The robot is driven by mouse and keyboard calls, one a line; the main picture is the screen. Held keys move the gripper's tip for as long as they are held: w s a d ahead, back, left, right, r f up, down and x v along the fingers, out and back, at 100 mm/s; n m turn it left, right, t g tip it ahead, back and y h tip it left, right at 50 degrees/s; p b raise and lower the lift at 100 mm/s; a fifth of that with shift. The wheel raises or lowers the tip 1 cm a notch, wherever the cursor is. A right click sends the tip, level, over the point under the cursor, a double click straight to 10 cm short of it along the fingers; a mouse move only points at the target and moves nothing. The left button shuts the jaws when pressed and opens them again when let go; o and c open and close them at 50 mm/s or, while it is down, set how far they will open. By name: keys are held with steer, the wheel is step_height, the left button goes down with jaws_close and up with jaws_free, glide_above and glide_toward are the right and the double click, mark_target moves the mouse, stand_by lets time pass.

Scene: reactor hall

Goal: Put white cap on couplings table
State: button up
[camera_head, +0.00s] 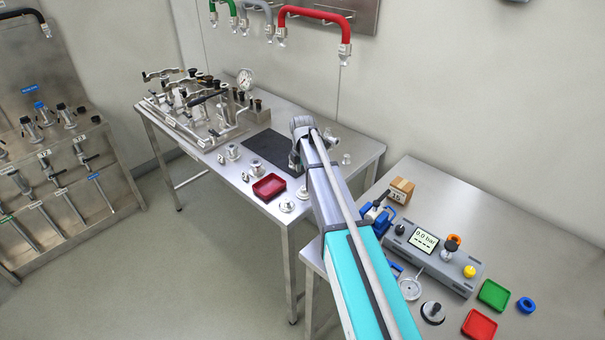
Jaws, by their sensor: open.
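The couplings table (222,178) is a steel table in the middle of the view, with metal fittings on its top. My arm reaches over its right part from the lower right. My gripper (294,163) is at the far end of the arm, low over the table near a dark mat. It is small here and partly hidden by my arm, and I see nothing held in it. I cannot pick out a white cap for certain. A small pale fitting (346,158) stands on the table just right of my gripper.
A dark mat (268,146), a red tray (269,187) and several small metal fittings lie on the couplings table. A valve assembly with a gauge (245,79) fills its back left. A second table (540,250) at right holds a pressure box (437,258) and small trays.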

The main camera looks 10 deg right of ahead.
mark_target(303, 188)
steer(key=shift+r+p, duration=2.1)
steer(key=shift+r, duration=0.3)
steer(key=s+m, duration=2.2)
steer(key=s, duration=0.6)
steer(key=shift+d, duration=0.15)
steer(key=shift+s, duration=0.1)
steer(key=shift+f+b, duration=1.2)
